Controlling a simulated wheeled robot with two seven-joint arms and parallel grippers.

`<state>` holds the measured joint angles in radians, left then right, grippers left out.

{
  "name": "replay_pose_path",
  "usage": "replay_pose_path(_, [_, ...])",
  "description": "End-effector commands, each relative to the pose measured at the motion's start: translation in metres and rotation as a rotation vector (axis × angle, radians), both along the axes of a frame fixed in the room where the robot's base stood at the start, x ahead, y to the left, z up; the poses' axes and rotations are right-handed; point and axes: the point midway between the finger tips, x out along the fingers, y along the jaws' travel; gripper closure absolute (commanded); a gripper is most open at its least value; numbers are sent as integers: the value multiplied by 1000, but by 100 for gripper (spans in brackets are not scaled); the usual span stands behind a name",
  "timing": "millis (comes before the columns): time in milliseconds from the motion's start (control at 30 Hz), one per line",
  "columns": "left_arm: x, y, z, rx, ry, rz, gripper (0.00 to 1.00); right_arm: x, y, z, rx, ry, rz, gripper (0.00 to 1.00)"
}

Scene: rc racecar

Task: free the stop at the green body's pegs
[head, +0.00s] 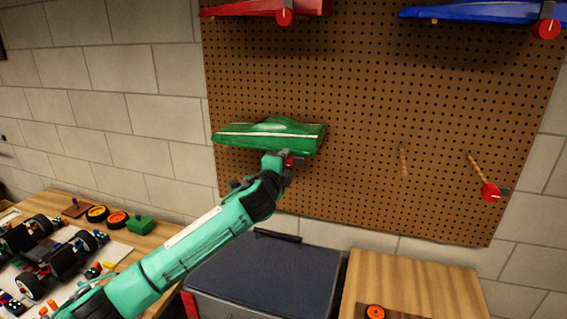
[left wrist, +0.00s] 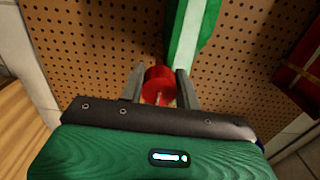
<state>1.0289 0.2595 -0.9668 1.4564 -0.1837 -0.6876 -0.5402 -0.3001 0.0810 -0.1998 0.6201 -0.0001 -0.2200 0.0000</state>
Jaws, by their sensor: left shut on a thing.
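The green body (head: 268,131) with a white stripe hangs on the pegboard, left of its middle. Its striped edge also shows at the top of the left wrist view (left wrist: 190,32). The red round stop (left wrist: 158,84) sits between the fingers of my left gripper (left wrist: 160,88), just beside the green body. In the head view, a bit of the red stop (head: 290,160) shows under the body's right part, where my left gripper (head: 283,164) reaches up to the board. My left gripper is shut on the stop. The pegs behind are hidden. My right gripper is out of view.
A red body (head: 255,8) and a blue body (head: 480,12) hang higher, each with a red stop. Bare pegs (head: 404,160) and another red stop (head: 491,192) are at right. A dark toolbox (head: 265,275) stands below, between wooden tables; the left one holds car parts.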

Motion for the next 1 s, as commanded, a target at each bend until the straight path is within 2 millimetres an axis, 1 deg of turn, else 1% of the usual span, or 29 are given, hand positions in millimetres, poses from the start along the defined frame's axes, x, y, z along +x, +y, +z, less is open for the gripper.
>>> replay_pose_path(33, [0,0,-3,3,3,0,63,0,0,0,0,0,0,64])
replay_pose_path(100, [0,0,-3,2,3,0,50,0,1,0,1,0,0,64])
replay_pose_path(133, [0,0,-2,2,3,0,45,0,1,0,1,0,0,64])
replay_pose_path(433, [-1,0,-1,0,1,0,45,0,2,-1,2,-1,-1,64])
replay_pose_path(567, [-7,2,-2,-1,0,-1,45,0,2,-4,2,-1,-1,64])
replay_pose_path(667, [-18,6,-3,-1,0,-1,45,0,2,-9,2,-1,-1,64])
replay_pose_path(767, [-32,10,-4,0,0,-1,45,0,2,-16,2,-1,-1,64])
replay_pose_path(1000, [-72,23,-5,0,0,-1,45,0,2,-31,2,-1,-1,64])
